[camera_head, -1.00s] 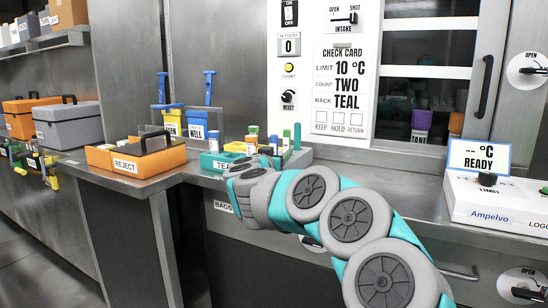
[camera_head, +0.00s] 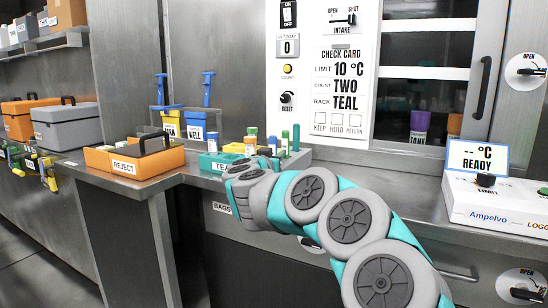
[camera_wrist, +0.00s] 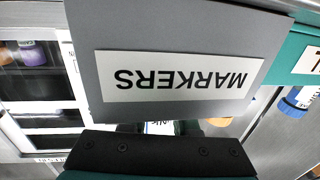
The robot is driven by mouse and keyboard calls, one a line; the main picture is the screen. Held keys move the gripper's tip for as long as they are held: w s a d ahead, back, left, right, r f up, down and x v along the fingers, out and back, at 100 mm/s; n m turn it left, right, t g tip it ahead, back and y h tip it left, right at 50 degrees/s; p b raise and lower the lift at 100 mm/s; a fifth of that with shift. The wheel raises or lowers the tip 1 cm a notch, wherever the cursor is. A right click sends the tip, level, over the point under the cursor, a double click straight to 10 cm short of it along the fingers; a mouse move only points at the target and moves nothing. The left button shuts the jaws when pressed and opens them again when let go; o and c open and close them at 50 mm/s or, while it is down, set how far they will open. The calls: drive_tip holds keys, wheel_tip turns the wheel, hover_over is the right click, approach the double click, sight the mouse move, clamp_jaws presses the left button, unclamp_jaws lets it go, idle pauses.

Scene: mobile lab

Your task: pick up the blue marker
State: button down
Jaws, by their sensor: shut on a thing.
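My arm hides my gripper there. In the wrist view a grey holder with an upside-down MARKERS label (camera_wrist: 180,76) is close in front. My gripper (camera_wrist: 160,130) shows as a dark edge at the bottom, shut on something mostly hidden. A small white lettered patch shows there. I cannot tell whether it is the blue marker.
The teal rack (camera_head: 213,163) holds several capped vials. An orange REJECT tray (camera_head: 170,160) stands to its left. Blue and yellow holders with upright handles are behind. A white box (camera_head: 505,210) with a READY display stands at right. The counter between is mostly clear.

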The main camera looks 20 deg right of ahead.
wheel_tip(320, 180, up, 10)
drive_tip(key=p, duration=0.2)
idle(0.7)
